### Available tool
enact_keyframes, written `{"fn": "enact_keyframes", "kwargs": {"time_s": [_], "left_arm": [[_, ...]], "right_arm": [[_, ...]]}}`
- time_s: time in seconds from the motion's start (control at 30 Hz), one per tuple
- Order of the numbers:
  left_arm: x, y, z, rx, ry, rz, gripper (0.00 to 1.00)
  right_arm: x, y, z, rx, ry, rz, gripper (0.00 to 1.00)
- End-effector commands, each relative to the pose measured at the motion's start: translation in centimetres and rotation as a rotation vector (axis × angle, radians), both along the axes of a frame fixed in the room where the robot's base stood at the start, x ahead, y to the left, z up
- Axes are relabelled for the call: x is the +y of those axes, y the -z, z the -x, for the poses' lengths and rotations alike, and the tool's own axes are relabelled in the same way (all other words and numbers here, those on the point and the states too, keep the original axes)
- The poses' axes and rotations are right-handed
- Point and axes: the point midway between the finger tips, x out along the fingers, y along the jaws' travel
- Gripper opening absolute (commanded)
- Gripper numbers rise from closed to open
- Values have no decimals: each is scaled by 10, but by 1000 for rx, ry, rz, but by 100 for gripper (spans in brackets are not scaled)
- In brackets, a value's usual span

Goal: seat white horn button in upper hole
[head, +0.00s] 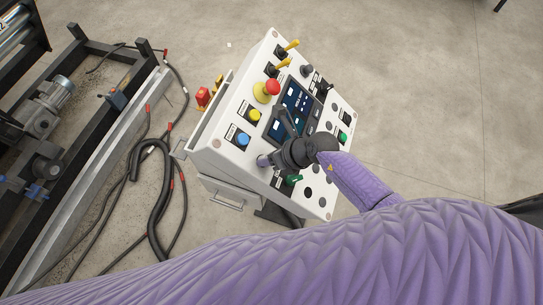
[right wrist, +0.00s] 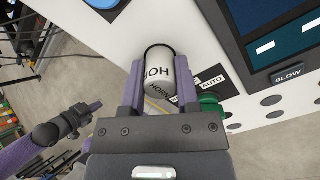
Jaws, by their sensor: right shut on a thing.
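The white horn button (right wrist: 160,74), with black lettering including "HORN", is between the two purple fingers of my right gripper (right wrist: 157,85), which is shut on it. In the head view my right gripper (head: 272,158) is over the lower left part of the white console panel (head: 226,146), and the button cannot be made out clearly there. A dark curved rim (right wrist: 158,46) shows just past the button in the right wrist view, close around its far edge. I cannot tell how deep the button sits. My left gripper (right wrist: 93,107) shows small at the left of that view.
The panel carries a blue button (head: 242,138), a yellow button (head: 254,116), a red mushroom button (head: 272,87), a screen (head: 293,103) and yellow levers (head: 290,47). A green button (right wrist: 208,103) is right beside the gripper. Several dark holes lie to the right. Cables (head: 150,190) lie on the floor.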

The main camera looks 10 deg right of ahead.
Motion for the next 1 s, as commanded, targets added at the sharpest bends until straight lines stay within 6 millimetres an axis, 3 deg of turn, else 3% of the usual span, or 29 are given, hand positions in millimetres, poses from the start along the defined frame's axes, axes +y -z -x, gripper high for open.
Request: {"fn": "enact_keyframes", "kwargs": {"time_s": [0.33,0.37,0.53,0.8,1.0], "left_arm": [[0,7,0,0,0,0,0],[0,7,0,0,0,0,0],[0,6,0,0,0,0,0],[0,5,0,1,1,0,0],[0,-12,0,-1,0,-1,0]], "right_arm": [[5,7,-3,-1,0,0,0],[5,7,-3,-1,-1,0,44],[5,6,-3,-1,-1,0,80],[4,5,-3,-1,0,1,81],[-16,-24,10,-2,-1,5,81]]}}
